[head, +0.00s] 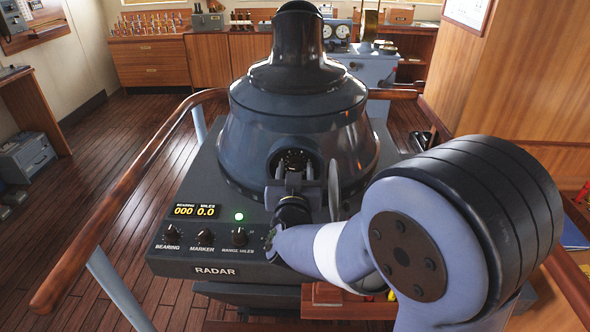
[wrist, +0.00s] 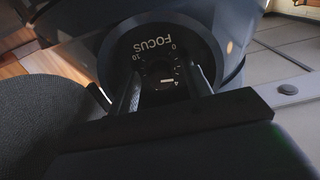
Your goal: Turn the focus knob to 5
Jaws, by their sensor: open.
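The focus knob (head: 294,158) is a dark round knob on the front of the grey-blue radar housing (head: 300,120). In the wrist view the knob (wrist: 160,72) sits in a black dial plate (wrist: 153,46), seen upside down, marked FOCUS with 0, 10 and a 4 readable. A short pale mark shows near the knob's lower edge, towards the 4; the exact setting is unclear. My gripper (head: 293,180) is in front of the knob. In the wrist view my gripper (wrist: 165,75) is open, one finger on each side of the knob; contact cannot be told.
The radar panel (head: 215,270) below has a lit display (head: 196,210), a green light and bearing, marker and range knobs close to my arm. A wooden handrail (head: 120,200) curves round the left side. The wooden floor at left is mostly clear.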

